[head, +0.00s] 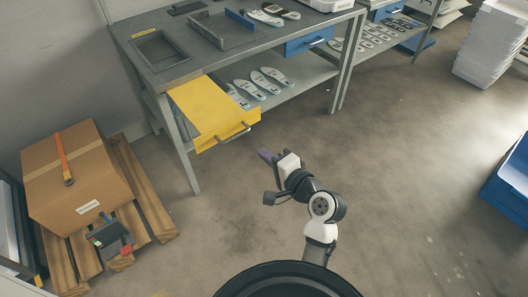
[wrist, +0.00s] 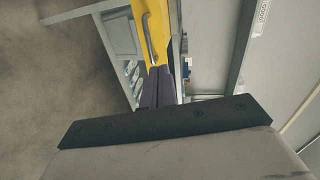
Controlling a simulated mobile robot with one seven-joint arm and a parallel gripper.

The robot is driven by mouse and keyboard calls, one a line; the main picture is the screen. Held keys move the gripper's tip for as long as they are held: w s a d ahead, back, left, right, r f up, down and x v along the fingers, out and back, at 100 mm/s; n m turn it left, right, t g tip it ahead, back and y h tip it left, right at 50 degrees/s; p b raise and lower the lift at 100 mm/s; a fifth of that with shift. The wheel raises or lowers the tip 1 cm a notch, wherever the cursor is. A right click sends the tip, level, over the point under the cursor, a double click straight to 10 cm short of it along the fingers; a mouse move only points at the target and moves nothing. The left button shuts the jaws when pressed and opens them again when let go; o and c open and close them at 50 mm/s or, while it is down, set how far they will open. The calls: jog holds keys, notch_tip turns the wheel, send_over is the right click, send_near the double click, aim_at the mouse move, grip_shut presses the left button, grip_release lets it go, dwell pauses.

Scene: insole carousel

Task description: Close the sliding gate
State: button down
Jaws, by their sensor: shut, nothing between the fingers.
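I see nothing that is clearly a sliding gate. A yellow drawer-like part (head: 205,105) with a metal bar handle (head: 234,133) sticks out from under the workbench top, towards me. My gripper (head: 263,154) is just right of and in front of that handle in the head view, apart from it, over open floor. Its purple fingers are shut with nothing between them. In the wrist view the fingertips (wrist: 158,70) point at the yellow part (wrist: 152,50), close to the lower end of its handle (wrist: 149,42).
The workbench (head: 160,77) holds trays and tools on top and several insoles on its lower shelf. A cardboard box (head: 75,180) sits on a wooden pallet at left. White crates (head: 488,45) and a blue crate (head: 510,190) stand at right. The middle floor is clear.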

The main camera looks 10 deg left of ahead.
aim_at(196, 92)
jog(key=f+p+x, duration=0.2)
jog(key=p+x, duration=0.1)
jog(key=x, duration=0.8)
jog(key=shift+w+f+m, duration=0.25)
jog(key=shift+f+m, duration=0.05)
jog(key=shift+m, duration=0.1)
jog(key=shift+a, duration=0.2)
jog(key=r+b+x, duration=0.1)
jog(key=x, duration=0.8)
jog(key=r+b+x, duration=0.2)
jog(key=x, duration=0.7)
jog(key=w+r+b+x, duration=0.1)
jog(key=r+x, duration=0.1)
jog(key=x, duration=0.8)
jog(key=shift+a, duration=0.2)
jog(key=shift+w+a+r+b, duration=0.1)
jog(key=shift+r+b, duration=0.2)
jog(key=shift+r, duration=0.1)
